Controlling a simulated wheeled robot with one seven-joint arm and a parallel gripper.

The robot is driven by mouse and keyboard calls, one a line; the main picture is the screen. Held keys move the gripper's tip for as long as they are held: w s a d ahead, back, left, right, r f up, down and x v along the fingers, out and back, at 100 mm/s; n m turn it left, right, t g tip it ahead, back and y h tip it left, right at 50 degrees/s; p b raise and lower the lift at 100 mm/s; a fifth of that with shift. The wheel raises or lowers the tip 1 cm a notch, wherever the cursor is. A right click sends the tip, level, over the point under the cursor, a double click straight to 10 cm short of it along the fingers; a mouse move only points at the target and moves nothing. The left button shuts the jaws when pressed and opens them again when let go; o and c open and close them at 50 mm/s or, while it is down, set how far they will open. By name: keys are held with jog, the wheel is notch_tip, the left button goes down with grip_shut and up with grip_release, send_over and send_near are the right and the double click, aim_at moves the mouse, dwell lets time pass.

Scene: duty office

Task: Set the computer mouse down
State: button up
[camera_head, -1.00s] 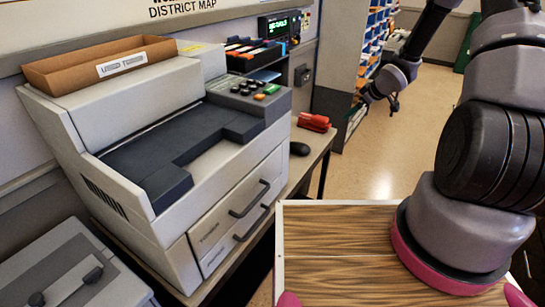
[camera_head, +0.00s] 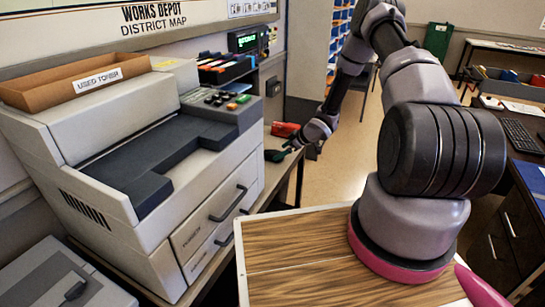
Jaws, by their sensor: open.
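The dark computer mouse (camera_head: 274,155) lies on the side counter (camera_head: 281,171), just right of the big copier and near the counter's edge. My gripper (camera_head: 290,146) is at the end of my arm, just right of the mouse and close to it. Its fingers are small and dark in this view, but they look apart with nothing between them. I cannot tell whether a fingertip touches the mouse.
A red stapler-like object (camera_head: 284,130) lies behind the mouse. The copier (camera_head: 150,160) with a used toner tray (camera_head: 75,80) fills the left. A desk with a keyboard (camera_head: 521,136) stands at right. Open floor (camera_head: 350,160) lies between.

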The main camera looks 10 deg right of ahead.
aim_at(272, 155)
jog(key=x, duration=0.3)
jog(key=shift+w+f, duration=0.15)
jog(key=shift+f, duration=0.05)
jog(key=shift+c, duration=0.3)
jog(key=c, duration=1.4)
